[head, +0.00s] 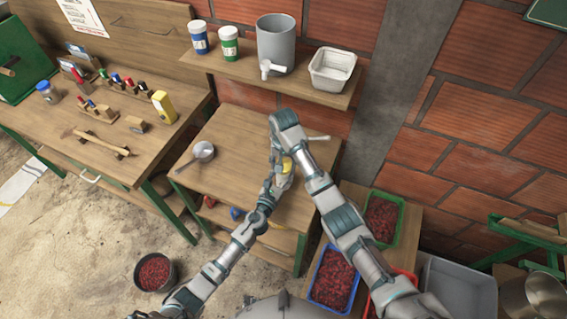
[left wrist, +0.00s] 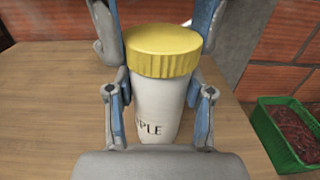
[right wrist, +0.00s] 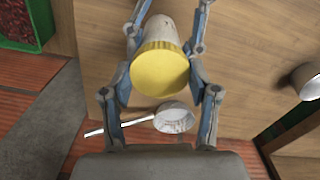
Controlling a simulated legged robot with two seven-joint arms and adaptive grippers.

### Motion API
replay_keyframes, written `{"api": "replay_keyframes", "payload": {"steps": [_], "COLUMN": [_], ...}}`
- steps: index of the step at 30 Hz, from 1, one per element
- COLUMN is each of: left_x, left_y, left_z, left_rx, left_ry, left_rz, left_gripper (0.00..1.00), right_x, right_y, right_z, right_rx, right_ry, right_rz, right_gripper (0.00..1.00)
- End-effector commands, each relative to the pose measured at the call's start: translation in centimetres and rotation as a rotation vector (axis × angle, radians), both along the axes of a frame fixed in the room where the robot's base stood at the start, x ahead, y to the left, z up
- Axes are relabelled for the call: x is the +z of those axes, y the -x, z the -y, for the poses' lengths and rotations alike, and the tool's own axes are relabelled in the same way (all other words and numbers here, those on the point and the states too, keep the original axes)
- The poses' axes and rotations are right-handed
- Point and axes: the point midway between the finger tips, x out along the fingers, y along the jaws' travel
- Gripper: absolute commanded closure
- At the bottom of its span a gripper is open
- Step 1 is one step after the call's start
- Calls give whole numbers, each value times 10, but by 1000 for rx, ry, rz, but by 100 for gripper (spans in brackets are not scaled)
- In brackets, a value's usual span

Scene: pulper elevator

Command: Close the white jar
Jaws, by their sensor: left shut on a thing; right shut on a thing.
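The jar also shows in the head view (head: 284,183), partly covered by my arms. The lid sits on top of the jar, with no clear gap; I cannot tell whether it is tight. My left gripper (head: 275,178) is shut around the jar body from the front. My right gripper (right wrist: 160,75) reaches down from above and is shut on the yellow lid (right wrist: 160,73). Its fingertips are partly hidden.
A small pan (right wrist: 173,118) lies behind the jar, and a metal scoop (head: 203,150) lies on the table's left. The shelf above holds two labelled jars, a grey container (head: 276,42) and a white basket (head: 332,68). Crates of red fruit, one green (head: 384,218), stand right.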

Motion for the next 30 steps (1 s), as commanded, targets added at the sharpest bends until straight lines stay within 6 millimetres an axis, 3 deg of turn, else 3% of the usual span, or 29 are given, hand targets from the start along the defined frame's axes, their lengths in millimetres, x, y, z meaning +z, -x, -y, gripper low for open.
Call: {"api": "replay_keyframes", "payload": {"steps": [2,3,6,19,30], "left_x": [0,0,0,0,0], "left_y": [3,3,3,1,1], "left_z": [5,5,5,2,1], "left_rx": [-12,-12,-12,-4,-3], "left_ry": [0,0,0,0,0], "left_rz": [1,1,1,0,0], "left_gripper": [100,100,100,100,100], "right_x": [0,0,1,8,73], "right_y": [-2,-2,-2,-2,-4], "right_z": [0,0,0,0,1], "right_rx": [2,2,4,7,7], "right_ry": [-2,-2,-2,-1,4], "right_rz": [9,9,8,6,13], "right_gripper": [82,35,11,11,11]}}
